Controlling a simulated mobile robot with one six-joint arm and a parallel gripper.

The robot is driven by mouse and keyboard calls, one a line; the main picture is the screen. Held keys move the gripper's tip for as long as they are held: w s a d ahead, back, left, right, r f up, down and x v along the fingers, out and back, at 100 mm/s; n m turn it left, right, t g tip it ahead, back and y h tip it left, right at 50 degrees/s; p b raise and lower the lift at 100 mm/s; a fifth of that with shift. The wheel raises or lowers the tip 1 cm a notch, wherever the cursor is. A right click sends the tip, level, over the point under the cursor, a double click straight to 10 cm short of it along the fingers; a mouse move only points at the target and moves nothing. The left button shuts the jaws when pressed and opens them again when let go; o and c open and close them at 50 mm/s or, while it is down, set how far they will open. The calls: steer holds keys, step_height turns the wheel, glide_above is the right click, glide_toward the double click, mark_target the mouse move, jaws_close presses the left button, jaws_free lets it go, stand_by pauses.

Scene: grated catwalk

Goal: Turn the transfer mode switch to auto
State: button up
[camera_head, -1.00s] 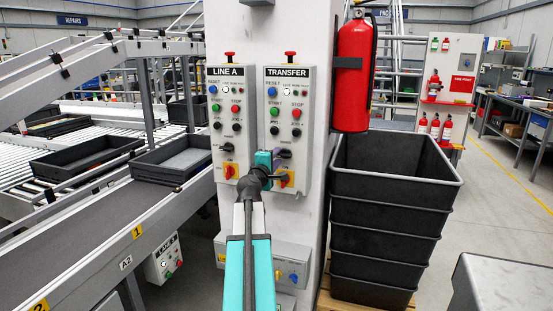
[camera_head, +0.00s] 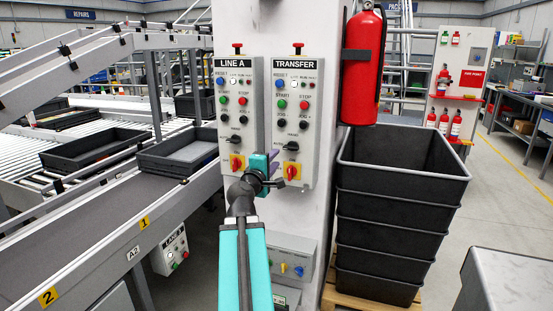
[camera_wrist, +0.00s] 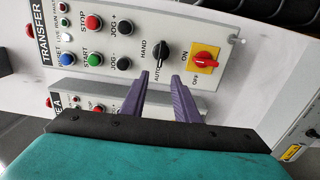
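The TRANSFER panel (camera_head: 295,110) is on the right of the white column. My gripper (camera_head: 276,166) is in front of the panel, low and left of the knob. In the wrist view my gripper (camera_wrist: 161,78) is open, its two purple fingers apart and empty. The tips are near the knob's AUTO end, with no visible grip on it.
A red-on-yellow ON/OFF switch (camera_wrist: 205,60) sits close beside the knob. The similar LINE A panel (camera_head: 239,110) is left. A fire extinguisher (camera_head: 363,70) hangs at right above stacked black bins (camera_head: 400,215). A conveyor (camera_head: 100,215) runs on the left.

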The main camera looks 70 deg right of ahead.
steer(key=shift+a+f+b, duration=0.15)
steer(key=shift+a+b, duration=0.3)
steer(key=shift+b, duration=0.55)
steer(key=a+b, duration=0.1)
steer(key=b, duration=0.4)
steer(key=shift+s+a, duration=0.1)
steer(key=shift+a, duration=0.25)
steer(key=shift+a+b, duration=0.3)
steer(key=shift+b, duration=0.45)
